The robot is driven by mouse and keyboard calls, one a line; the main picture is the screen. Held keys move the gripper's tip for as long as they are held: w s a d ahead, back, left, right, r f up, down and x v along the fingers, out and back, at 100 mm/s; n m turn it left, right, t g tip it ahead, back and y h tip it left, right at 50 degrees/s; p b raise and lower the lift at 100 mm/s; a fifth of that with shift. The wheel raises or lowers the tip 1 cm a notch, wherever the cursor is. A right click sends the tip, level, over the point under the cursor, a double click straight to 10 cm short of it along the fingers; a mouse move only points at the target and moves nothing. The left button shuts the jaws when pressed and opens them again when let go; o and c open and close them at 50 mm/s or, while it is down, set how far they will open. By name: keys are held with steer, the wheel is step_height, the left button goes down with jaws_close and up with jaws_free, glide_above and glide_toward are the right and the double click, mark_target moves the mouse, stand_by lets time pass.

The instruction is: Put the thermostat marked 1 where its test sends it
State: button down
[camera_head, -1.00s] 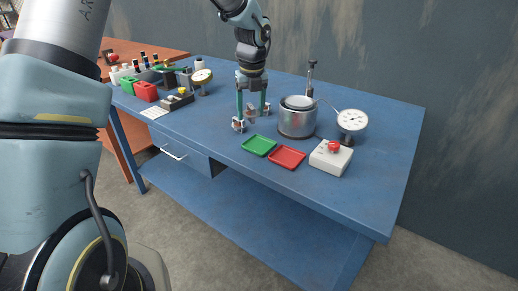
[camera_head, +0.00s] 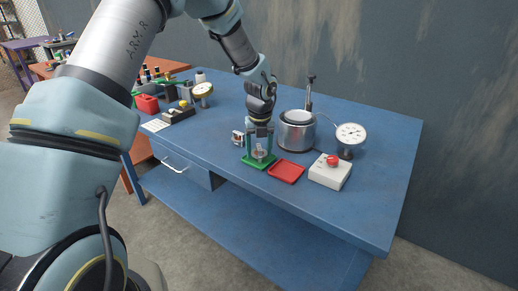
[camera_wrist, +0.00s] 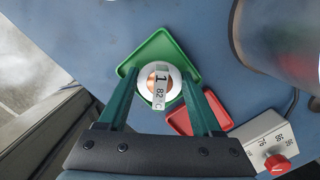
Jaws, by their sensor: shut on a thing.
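The thermostat marked 1 (camera_wrist: 159,88), a round metal part with a label reading 1 and 82 C, is between the green fingers of my gripper (camera_wrist: 160,84) in the wrist view. My gripper (camera_head: 259,150) is shut on it. The thermostat (camera_head: 259,154) is low over the green tray (camera_head: 262,167) in the head view. The wrist view also shows the green tray (camera_wrist: 150,50) behind it. I cannot tell whether the thermostat touches the tray floor.
A red tray (camera_head: 286,172) lies just right of the green one. A metal pot (camera_head: 297,135), a dial gauge (camera_head: 350,134) and a white box with a red knob (camera_head: 331,172) stand further right. Another small metal part (camera_head: 238,137) stands left of my gripper.

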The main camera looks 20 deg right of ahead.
mark_target(260, 149)
steer(key=shift+c, duration=1.7)
jaws_free()
steer(key=shift+f, duration=0.1)
step_height(260, 149, up, 12)
steer(key=s+b, duration=0.1)
steer(key=shift+s+a+b, duration=0.15)
steer(key=shift+a+b, duration=0.05)
steer(key=shift+b, duration=0.15)
steer(key=a+n, duration=1.9)
steer(key=a, duration=0.3)
steer(key=s+a+n, duration=0.4)
steer(key=a+n, duration=0.3)
steer(key=n, duration=0.2)
steer(key=s+a+f+n, duration=0.1)
steer(key=s+a+n, duration=0.4)
steer(key=n, duration=0.5)
steer(key=shift+s+a, duration=0.3)
steer(key=shift+a, duration=0.85)
